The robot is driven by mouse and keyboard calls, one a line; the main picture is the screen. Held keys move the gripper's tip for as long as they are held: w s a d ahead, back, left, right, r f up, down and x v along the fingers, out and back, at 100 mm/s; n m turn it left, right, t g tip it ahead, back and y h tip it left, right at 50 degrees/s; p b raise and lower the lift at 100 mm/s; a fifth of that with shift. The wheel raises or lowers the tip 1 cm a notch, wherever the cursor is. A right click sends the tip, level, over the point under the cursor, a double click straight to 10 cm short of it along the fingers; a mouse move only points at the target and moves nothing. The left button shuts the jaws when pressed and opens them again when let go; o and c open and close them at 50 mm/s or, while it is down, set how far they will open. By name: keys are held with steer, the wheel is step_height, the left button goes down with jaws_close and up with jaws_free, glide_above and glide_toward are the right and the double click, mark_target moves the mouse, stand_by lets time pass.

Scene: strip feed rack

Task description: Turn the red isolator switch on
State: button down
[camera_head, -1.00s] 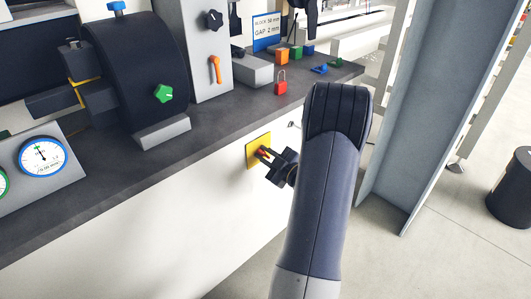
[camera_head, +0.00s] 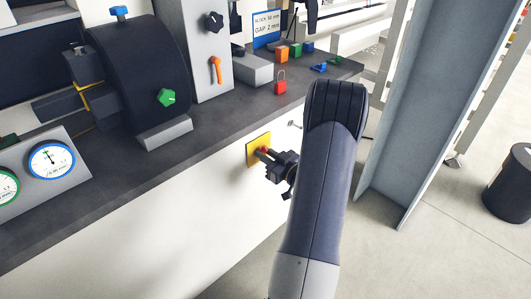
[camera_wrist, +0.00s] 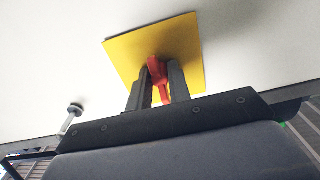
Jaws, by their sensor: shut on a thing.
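The red isolator switch (camera_wrist: 157,68) sits on a yellow plate (camera_wrist: 124,52) on the white front panel of the bench. In the wrist view my gripper (camera_wrist: 159,82) has one dark finger on each side of the red handle and is shut on it. The handle runs roughly up and down in that view, slightly tilted. In the head view the yellow plate (camera_head: 252,152) shows below the bench edge, with my gripper (camera_head: 265,156) at it. Only a bit of the red handle shows there; the fingers hide most of it.
A small round-headed fitting (camera_wrist: 76,109) projects from the panel near the plate. Above, the dark bench top (camera_head: 200,139) carries a red padlock (camera_head: 280,87), dial gauges (camera_head: 52,160) and a machine with knobs. A grey steel column (camera_head: 420,110) stands right of my arm.

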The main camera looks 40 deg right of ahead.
steer(key=shift+f, duration=0.1)
stand_by(0.3)
steer(key=c, duration=1.6)
jaws_free()
steer(key=shift+o, duration=0.2)
steer(key=s+p, duration=0.1)
steer(key=s, duration=1)
steer(key=shift+d, duration=0.45)
steer(key=shift+w, duration=0.15)
steer(key=w, duration=0.7)
steer(key=w+a+b, duration=0.1)
steer(key=w, duration=0.2)
steer(key=shift+w, duration=0.4)
steer(key=shift+d, duration=0.1)
steer(key=shift+s, duration=0.15)
